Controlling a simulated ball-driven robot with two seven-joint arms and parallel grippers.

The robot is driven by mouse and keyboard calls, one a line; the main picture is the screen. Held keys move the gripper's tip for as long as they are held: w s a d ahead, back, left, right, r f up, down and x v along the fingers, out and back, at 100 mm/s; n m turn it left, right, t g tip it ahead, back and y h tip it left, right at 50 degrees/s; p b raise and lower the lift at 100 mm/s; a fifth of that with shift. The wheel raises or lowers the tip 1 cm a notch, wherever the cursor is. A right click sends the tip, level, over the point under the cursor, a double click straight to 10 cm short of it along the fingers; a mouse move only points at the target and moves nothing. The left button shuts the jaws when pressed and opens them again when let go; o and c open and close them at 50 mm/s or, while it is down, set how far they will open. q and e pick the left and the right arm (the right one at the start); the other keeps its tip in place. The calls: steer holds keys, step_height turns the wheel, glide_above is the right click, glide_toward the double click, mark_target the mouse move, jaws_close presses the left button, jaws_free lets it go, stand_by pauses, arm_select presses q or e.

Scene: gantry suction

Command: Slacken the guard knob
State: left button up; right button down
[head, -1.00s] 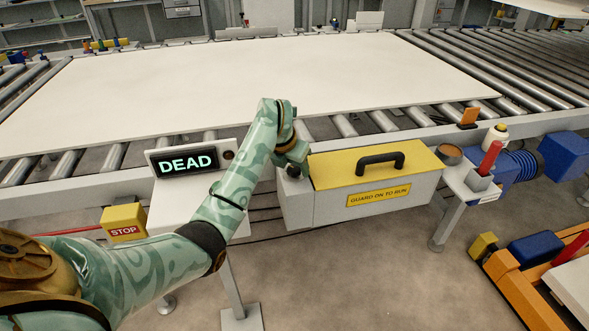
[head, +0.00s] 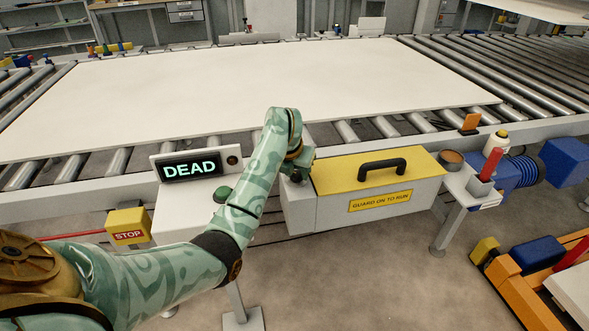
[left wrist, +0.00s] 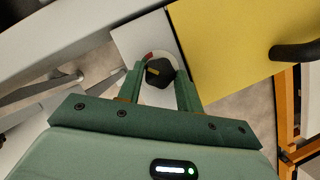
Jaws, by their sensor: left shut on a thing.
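The guard knob is a small dark faceted knob with a yellow mark in the left wrist view (left wrist: 158,72). It sits on a pale plate at the left end of the yellow-topped guard box (head: 372,170). My left gripper (left wrist: 160,80) has a finger on each side of the knob and is shut on it. In the head view my left gripper (head: 299,165) reaches down to the box's left end, and the knob shows only partly below it (head: 296,177). The guard's label reads "GUARD ON TO RUN". My right gripper is not in view.
A display reading "DEAD" (head: 191,167) stands left of my forearm, with a green button (head: 222,194) beside it. A yellow STOP box (head: 128,226) is further left. A large pale sheet (head: 250,85) lies on the rollers behind. A red-handled item (head: 491,164) stands right of the guard.

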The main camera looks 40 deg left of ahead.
arm_select(q)
steer(key=shift+d+n+y, duration=0.2)
steer(key=shift+n+y, duration=0.1)
steer(key=shift+n, duration=0.9)
steer(key=shift+w+f+n+g+y, duration=0.1)
steer(key=shift+n+g+y, duration=0.4)
steer(key=shift+n, duration=1)
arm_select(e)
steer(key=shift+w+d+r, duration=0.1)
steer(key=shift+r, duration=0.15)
arm_select(q)
steer(key=o, duration=1)
steer(key=p+v, duration=0.8)
steer(key=v, duration=0.8)
steer(key=shift+d+p, duration=0.25)
steer(key=shift+p, duration=0.05)
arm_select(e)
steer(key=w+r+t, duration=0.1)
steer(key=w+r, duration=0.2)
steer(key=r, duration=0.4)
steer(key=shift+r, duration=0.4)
